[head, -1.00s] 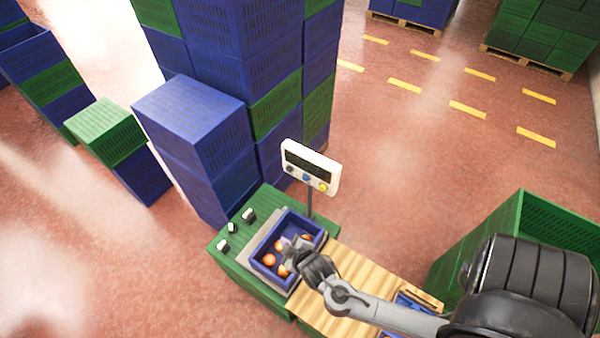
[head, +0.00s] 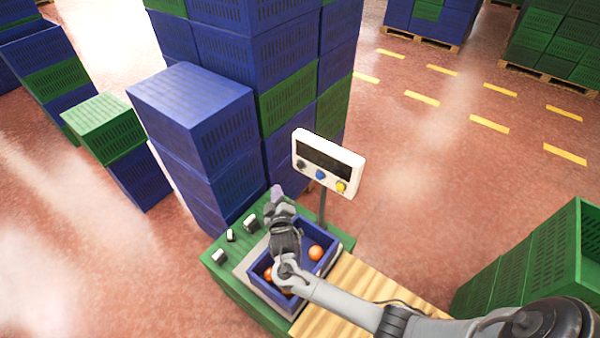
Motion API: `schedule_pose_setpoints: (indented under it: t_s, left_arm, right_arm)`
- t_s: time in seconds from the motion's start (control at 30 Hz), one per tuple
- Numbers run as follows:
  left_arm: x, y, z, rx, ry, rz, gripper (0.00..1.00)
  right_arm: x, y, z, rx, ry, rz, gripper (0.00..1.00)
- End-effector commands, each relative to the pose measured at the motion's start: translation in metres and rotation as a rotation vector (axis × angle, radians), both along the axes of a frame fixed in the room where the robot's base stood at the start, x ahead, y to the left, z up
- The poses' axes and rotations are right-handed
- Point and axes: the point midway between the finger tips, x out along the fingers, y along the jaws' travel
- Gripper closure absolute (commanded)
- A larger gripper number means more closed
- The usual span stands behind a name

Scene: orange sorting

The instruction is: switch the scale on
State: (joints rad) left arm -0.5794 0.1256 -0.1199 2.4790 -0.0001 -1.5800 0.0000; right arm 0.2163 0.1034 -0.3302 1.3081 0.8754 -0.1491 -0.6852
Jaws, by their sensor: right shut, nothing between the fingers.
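The scale's white display head (head: 328,162) stands on a thin post behind the weighing platform (head: 245,264). Its screen (head: 324,158) is dark. Below the screen are a dark button (head: 301,164), a blue button (head: 320,174) and a yellow button (head: 341,186). A blue crate (head: 334,247) with oranges (head: 316,252) sits on the platform. My right gripper (head: 277,193) is shut and empty, above the crate's far left side, left of and lower in the picture than the buttons, apart from them. The arm hides part of the crate. My left gripper is out of view.
Several small weights (head: 250,222) stand on the green crate base (head: 212,262) left of the scale. A wooden board (head: 362,283) lies to the right. Tall stacks of blue and green crates (head: 288,100) rise behind the display. A green bin (head: 540,255) stands at right.

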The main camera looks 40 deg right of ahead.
Motion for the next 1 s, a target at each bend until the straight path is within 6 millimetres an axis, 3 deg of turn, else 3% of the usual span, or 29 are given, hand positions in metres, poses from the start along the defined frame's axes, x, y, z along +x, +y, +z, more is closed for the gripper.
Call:
schedule_pose_setpoints:
  t_s: [0.57, 1.0]
  left_arm:
    - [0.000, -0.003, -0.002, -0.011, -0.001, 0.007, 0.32]
    - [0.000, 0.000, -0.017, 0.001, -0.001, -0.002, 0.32]
  right_arm:
    - [0.003, -0.004, 0.002, 0.001, -0.008, -0.001, 1.00]
    - [0.011, -0.049, 0.001, -0.002, -0.008, -0.001, 1.00]
